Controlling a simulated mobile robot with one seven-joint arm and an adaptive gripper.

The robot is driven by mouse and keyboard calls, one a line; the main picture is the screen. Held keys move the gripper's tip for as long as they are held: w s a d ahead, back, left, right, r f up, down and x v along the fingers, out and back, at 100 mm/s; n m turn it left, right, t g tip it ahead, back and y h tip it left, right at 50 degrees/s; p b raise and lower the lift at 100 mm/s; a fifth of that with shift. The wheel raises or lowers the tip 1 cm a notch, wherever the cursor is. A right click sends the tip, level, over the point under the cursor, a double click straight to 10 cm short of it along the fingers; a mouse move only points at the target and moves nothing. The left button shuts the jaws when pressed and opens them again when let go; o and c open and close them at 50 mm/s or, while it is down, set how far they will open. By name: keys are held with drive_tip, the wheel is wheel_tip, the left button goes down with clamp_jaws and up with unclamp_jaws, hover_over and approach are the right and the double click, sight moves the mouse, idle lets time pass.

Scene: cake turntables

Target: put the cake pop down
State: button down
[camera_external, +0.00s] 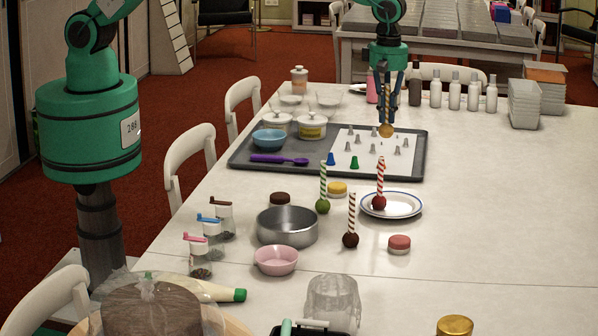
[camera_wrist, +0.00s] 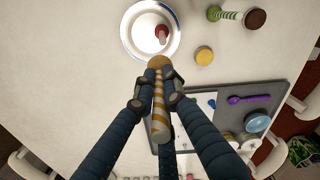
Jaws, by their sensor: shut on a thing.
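My gripper (camera_external: 386,88) is shut on the stick of a golden-brown cake pop (camera_external: 386,131), which hangs ball-down in the air. In the wrist view my gripper (camera_wrist: 157,95) holds the gold-and-white striped stick, and the ball (camera_wrist: 158,62) appears beside the near rim of the plate. A white plate with a blue rim (camera_external: 409,210) also shows in the wrist view (camera_wrist: 128,40). A red cake pop (camera_external: 379,202) stands stick-up on it. A green cake pop (camera_external: 322,206) and a dark brown one (camera_external: 350,240) stand on the table.
A dark tray (camera_external: 245,162) holds a white mat with piping tips, a blue bowl (camera_external: 269,139) and a purple spoon (camera_external: 278,159). A yellow macaron (camera_external: 337,188) and pink macaron (camera_external: 399,243) lie near the plate. A metal pan (camera_external: 287,226) stands left. The table right of the plate is clear.

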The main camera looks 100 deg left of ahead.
drive_tip(key=shift+w+d+r, duration=0.25)
drive_tip(key=shift+w+d, duration=0.1)
drive_tip(key=shift+w, duration=0.35)
drive_tip(key=shift+w+d+r, duration=0.25)
drive_tip(key=shift+w+d, duration=0.05)
drive_tip(key=shift+w, duration=0.4)
drive_tip(key=shift+f, duration=0.15)
wheel_tip(320, 180, down, 14)
drive_tip(key=shift+f, duration=1.85)
drive_tip(key=shift+f+b, duration=0.6)
drive_tip(key=shift+f, duration=0.05)
drive_tip(key=c, duration=2.1)
unclamp_jaws()
